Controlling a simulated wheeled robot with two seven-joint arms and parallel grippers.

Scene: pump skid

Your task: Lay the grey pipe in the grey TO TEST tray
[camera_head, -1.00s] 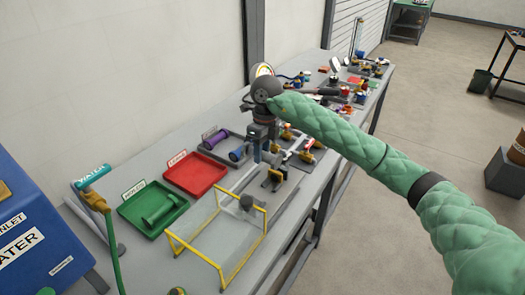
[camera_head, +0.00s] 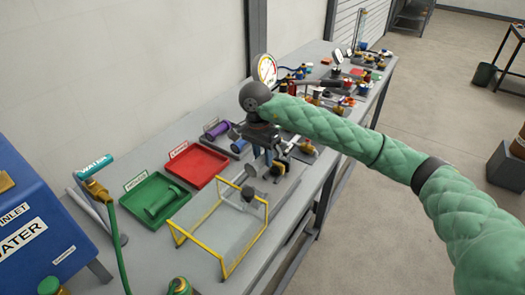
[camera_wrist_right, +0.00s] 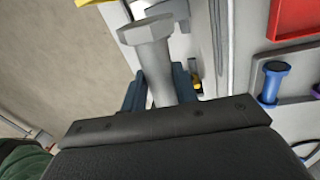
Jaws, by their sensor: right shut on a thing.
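My right gripper (camera_head: 268,158) points down over the bench, beside the grey TO TEST tray (camera_head: 231,156) and above the back of the yellow-edged guard. In the right wrist view, its dark blue fingers (camera_wrist_right: 160,92) are shut on the grey pipe (camera_wrist_right: 152,62), whose flanged end faces the camera. The tray holds a purple pipe (camera_head: 217,131) and a blue pipe (camera_head: 239,146); the tray also shows at the right of the wrist view (camera_wrist_right: 296,112). My left gripper is out of view.
A red tray (camera_head: 197,167) looks empty. A green tray (camera_head: 134,204) holds a green pipe (camera_head: 163,204). The clear guard with yellow edges (camera_head: 218,232) stands in front. A pressure gauge (camera_head: 267,68) and several fittings stand farther back; a blue WATER unit (camera_head: 35,225) is at left.

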